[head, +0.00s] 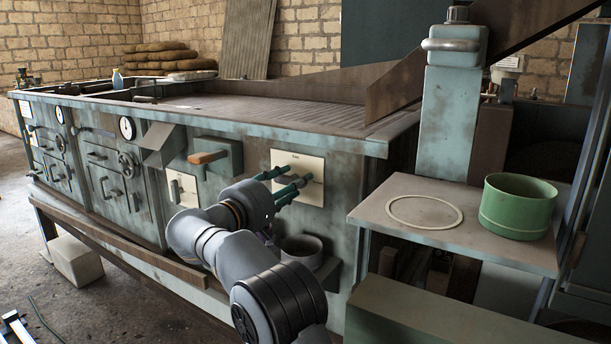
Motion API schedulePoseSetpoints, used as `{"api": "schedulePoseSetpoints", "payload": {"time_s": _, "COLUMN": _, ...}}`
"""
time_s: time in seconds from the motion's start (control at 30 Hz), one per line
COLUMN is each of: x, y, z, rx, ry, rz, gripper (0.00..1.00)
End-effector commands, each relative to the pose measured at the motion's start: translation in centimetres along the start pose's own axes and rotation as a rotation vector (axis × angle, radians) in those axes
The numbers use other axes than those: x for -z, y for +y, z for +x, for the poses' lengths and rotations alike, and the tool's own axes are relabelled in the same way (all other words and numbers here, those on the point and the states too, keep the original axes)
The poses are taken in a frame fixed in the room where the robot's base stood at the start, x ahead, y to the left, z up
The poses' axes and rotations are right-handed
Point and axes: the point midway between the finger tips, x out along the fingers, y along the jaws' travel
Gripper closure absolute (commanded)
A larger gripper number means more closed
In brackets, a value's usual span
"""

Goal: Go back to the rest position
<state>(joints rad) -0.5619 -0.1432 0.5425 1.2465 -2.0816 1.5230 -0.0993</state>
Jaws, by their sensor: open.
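My gripper (289,181) is in front of the pale panel (312,165) on the front of the long worn machine (110,150). Its two teal fingers are apart and point toward the panel. A small grey part shows at the panel close to the fingertips; I cannot tell whether the fingers touch it. I see nothing held. My grey arm reaches up from the bottom middle of the head view and hides part of the machine's front.
A green round container (517,207) and a flat pale ring (424,212) lie on a metal shelf (470,243) at right. A dark cup (301,247) sits below the panel. A box with an orange handle (207,157) juts out left of my gripper. Open floor is at lower left.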

Motion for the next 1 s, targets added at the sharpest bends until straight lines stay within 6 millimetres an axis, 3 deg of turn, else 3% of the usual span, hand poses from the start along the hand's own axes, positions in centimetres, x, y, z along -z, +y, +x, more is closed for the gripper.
{"api": "schedulePoseSetpoints", "payload": {"time_s": 0.53, "x": 0.2, "y": -0.1, "z": -0.9, "rx": 0.000, "ry": 0.005, "rz": 0.014, "gripper": 0.56}}
{"api": "schedulePoseSetpoints", "payload": {"time_s": 0.67, "x": 0.2, "y": 0.0, "z": -2.8, "rx": 0.001, "ry": 0.006, "rz": 0.013, "gripper": 0.56}}
{"api": "schedulePoseSetpoints", "payload": {"time_s": 1.0, "x": 0.2, "y": 0.0, "z": -10.1, "rx": 0.002, "ry": 0.007, "rz": 0.012, "gripper": 0.56}}
